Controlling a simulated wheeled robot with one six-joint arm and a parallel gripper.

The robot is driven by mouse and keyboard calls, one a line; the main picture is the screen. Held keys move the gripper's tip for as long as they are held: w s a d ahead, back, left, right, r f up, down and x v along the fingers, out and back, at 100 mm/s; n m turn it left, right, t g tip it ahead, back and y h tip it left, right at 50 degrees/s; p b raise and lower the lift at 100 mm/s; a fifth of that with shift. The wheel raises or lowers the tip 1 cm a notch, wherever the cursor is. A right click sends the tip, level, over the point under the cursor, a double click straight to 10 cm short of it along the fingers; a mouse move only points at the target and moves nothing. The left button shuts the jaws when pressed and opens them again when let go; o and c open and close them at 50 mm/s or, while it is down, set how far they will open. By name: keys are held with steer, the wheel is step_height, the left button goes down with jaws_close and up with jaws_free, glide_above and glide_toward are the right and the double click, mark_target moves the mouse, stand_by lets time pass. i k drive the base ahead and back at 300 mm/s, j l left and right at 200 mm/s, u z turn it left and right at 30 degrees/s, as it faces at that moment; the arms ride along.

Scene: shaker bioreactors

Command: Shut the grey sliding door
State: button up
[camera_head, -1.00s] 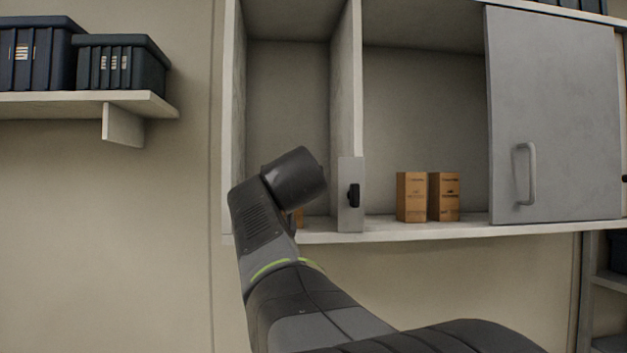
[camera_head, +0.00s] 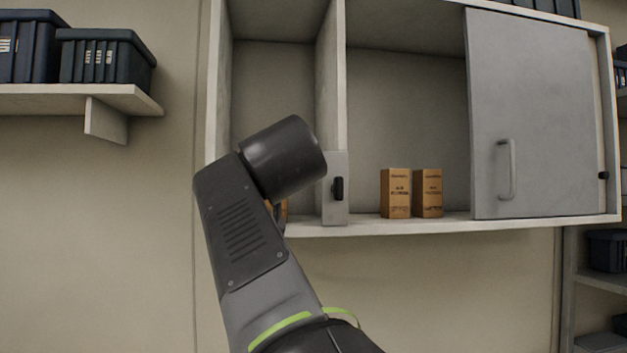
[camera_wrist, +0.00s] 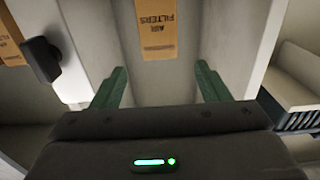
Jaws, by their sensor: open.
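The grey sliding door (camera_head: 540,120) covers the right part of the wall cabinet (camera_head: 400,228), leaving the middle compartment open. It has a vertical bar handle (camera_head: 507,170) near its left edge. A black catch (camera_head: 338,188) sits on the divider at the opening's left side; it also shows in the wrist view (camera_wrist: 40,60). My gripper (camera_wrist: 160,85) is open and empty, its two green fingers spread in front of the left compartment. In the head view my arm hides it. The door is not recognisable in the wrist view.
Two brown cartons (camera_head: 395,192) (camera_head: 428,192) stand in the middle compartment. An air-filter carton (camera_wrist: 156,28) stands in the left compartment, beyond my fingertips. Dark bins (camera_head: 105,58) sit on a shelf (camera_head: 60,100) at the left. Wall below the cabinet is clear.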

mark_target(533, 140)
steer(key=z, duration=1.35)
steer(key=i+l+z, duration=0.35)
steer(key=l+z, duration=0.15)
